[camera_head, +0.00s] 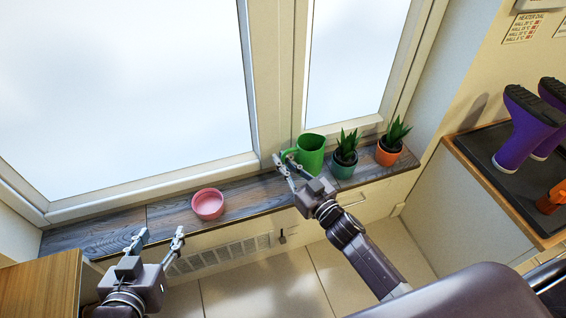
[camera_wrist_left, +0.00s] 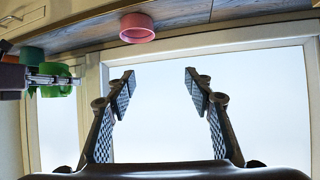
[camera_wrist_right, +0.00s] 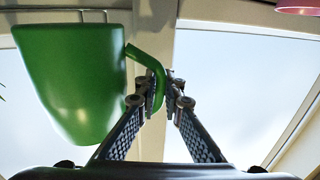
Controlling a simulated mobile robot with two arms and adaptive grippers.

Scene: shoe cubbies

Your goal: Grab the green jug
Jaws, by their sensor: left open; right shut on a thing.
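The green jug (camera_head: 311,152) stands on the wooden window sill, left of the potted plants. My right gripper (camera_head: 283,165) is at the jug's left side. In the right wrist view, the jug (camera_wrist_right: 75,80) fills the left part, and its handle (camera_wrist_right: 152,75) runs between the fingers of my right gripper (camera_wrist_right: 168,95), which are shut on it. The left wrist view also shows the jug (camera_wrist_left: 57,82), partly hidden by my right gripper. My left gripper (camera_head: 160,238) is open and empty in front of the sill at the left; its spread fingers show in its wrist view (camera_wrist_left: 160,85).
A pink bowl (camera_head: 208,204) sits on the sill (camera_head: 255,190) between my grippers. A teal-potted plant (camera_head: 344,164) and an orange-potted plant (camera_head: 388,153) stand close right of the jug. Window panes rise behind.

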